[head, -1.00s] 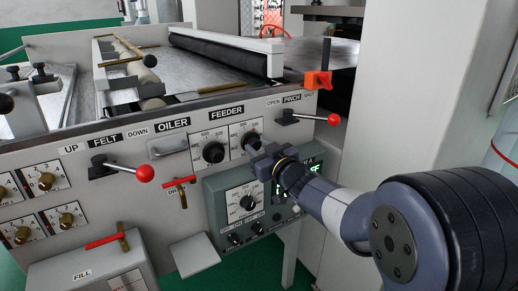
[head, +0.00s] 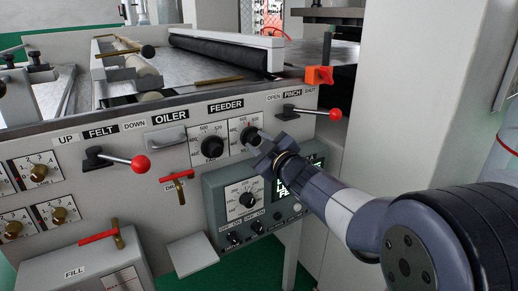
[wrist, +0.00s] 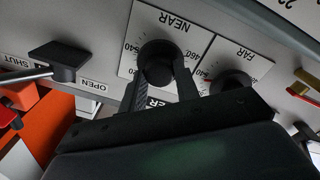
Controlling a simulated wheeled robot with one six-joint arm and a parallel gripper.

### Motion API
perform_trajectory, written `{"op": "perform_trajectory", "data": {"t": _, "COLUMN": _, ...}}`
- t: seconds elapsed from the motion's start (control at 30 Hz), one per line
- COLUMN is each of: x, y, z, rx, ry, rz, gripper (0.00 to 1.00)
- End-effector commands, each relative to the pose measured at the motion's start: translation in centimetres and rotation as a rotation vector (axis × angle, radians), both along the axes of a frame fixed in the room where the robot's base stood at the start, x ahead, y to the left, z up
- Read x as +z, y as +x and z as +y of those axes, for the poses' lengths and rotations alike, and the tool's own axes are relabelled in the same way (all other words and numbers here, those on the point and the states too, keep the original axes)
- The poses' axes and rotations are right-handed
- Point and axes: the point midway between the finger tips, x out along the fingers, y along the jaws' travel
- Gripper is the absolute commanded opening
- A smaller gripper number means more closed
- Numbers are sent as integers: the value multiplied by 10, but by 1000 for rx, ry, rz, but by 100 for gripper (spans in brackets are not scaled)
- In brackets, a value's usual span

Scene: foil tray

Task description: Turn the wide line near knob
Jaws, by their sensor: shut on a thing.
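The near knob (wrist: 157,62) is a round black knob on a white dial plate marked NEAR, seen in the wrist view. In the head view it is the right-hand knob (head: 249,135) under the FEEDER label, partly covered by my gripper. My gripper (head: 256,140) reaches it from the lower right. In the wrist view the two dark fingers of my gripper (wrist: 164,88) stand on either side of the near knob and are shut on it. The knob's pointer is not clear.
A second black knob, marked FAR (wrist: 232,84), sits close beside my gripper. It also shows in the head view (head: 212,146). A red-ball lever (head: 334,114) sticks out to the right, and a green-grey control box (head: 215,205) lies just below.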

Motion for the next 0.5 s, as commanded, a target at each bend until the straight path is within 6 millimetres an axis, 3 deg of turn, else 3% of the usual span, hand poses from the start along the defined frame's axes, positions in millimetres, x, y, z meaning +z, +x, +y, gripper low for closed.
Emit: {"op": "perform_trajectory", "data": {"t": 0.5, "x": -1, "y": 0, "z": 0, "rx": 1, "ry": -127, "rz": -85, "gripper": 7}}
